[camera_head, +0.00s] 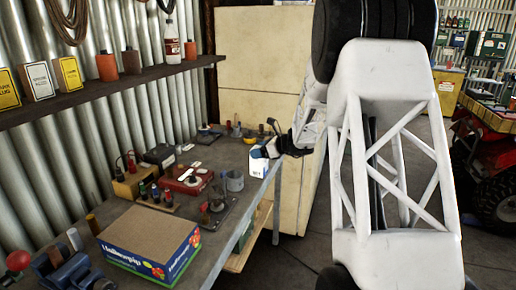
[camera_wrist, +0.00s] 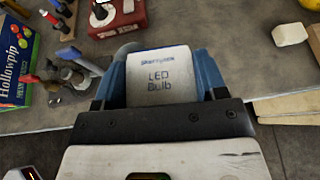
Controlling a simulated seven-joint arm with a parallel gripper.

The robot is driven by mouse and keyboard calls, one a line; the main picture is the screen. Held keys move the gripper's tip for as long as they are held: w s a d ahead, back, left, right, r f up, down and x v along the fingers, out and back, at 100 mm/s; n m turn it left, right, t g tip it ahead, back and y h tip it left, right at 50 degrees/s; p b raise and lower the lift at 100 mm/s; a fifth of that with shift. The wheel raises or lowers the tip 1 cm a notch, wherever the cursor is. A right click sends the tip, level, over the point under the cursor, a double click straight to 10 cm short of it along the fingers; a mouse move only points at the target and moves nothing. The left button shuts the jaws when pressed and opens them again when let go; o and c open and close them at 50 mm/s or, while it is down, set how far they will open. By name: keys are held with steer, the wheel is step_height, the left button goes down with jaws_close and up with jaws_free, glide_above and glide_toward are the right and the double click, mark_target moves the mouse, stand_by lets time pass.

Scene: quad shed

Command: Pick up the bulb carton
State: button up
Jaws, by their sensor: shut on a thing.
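In the head view the carton (camera_head: 258,164) shows at the right edge of the workbench, partly covered by my gripper (camera_head: 268,150). I cannot tell whether the carton touches the bench top.
The workbench (camera_head: 150,215) carries a large Hollowpip box (camera_head: 150,243), a red device (camera_head: 187,180), a grey cup (camera_head: 234,180) and small tools. A shelf (camera_head: 110,88) with spark plug boxes runs along the wall. A red quad (camera_head: 490,165) stands at the right.

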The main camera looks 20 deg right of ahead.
steer(key=shift+s+a+r, duration=0.1)
steer(key=shift+s+a, duration=0.05)
steer(key=shift+s, duration=0.45)
